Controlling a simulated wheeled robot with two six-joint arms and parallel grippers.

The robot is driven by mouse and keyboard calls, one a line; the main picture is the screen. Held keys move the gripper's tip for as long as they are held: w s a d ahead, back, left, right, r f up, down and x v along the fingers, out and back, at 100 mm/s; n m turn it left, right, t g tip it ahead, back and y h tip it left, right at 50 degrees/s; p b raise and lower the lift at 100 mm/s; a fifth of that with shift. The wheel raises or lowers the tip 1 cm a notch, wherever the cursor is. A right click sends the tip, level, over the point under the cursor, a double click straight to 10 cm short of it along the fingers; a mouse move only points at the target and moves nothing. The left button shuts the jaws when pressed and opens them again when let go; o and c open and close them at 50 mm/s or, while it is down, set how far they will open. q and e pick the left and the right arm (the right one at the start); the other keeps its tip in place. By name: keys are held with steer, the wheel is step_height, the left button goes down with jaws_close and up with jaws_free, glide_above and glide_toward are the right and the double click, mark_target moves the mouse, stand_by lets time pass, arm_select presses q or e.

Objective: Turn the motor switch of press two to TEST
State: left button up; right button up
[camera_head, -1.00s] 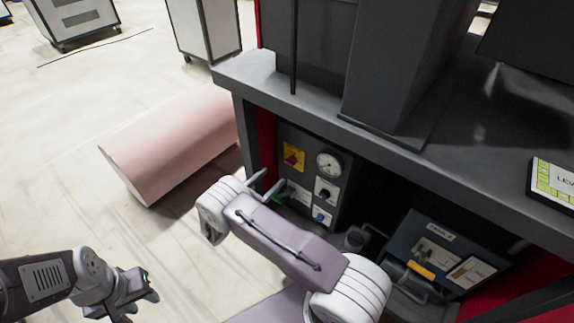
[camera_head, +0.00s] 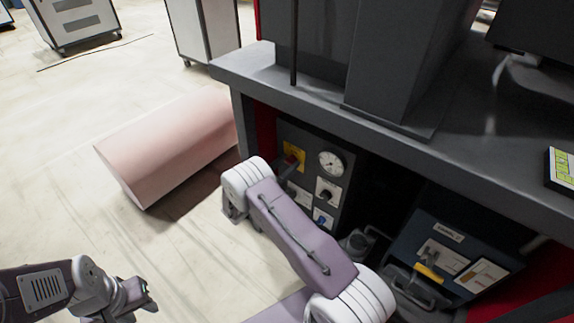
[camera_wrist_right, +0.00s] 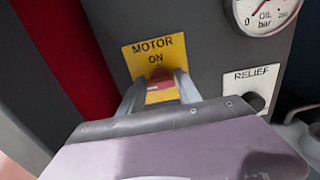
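The motor switch is a red handle (camera_wrist_right: 160,88) on a yellow plate (camera_wrist_right: 150,54) marked MOTOR and ON. The plate also shows in the head view (camera_head: 292,153) on the grey panel under the bench. In the right wrist view my right gripper (camera_wrist_right: 161,80) has one finger on each side of the red handle, close to it. I cannot tell whether the fingers touch it. No TEST mark is visible; the lower plate is partly hidden by the gripper. My left gripper (camera_head: 148,294) is low at the left, away from the panel, too small to judge.
On the panel, a round oil gauge (camera_head: 331,164) sits right of the switch, with a RELIEF knob (camera_wrist_right: 256,101) below it. The bench edge (camera_head: 400,155) overhangs the panel.

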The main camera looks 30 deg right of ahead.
jaws_close()
